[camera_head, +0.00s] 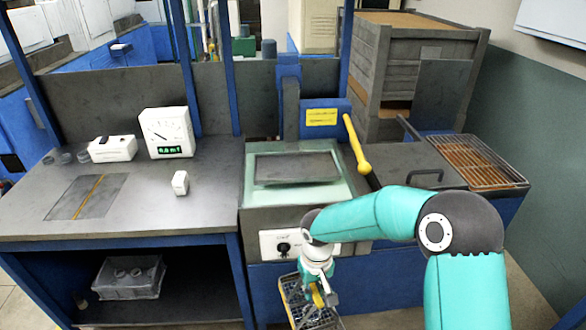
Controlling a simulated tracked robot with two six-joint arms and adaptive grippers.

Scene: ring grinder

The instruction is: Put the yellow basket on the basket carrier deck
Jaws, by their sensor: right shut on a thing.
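My right gripper (318,288) hangs at the end of my teal arm, low in front of the grinder machine. It is shut on a wire basket (296,302) with a yellow part at the jaws. The basket hangs near the picture's bottom edge, below the machine's front panel, and its lower end is partly cut off. I cannot tell for sure which surface is the basket carrier deck. My left gripper is not in view.
The machine has a pale green top (335,194) and a yellow-tipped lever (357,145). A wire-grated tray (468,160) stands at the right. The left bench (130,205) carries a white dial gauge (166,132) and small white items. A grey bin (129,278) sits beneath.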

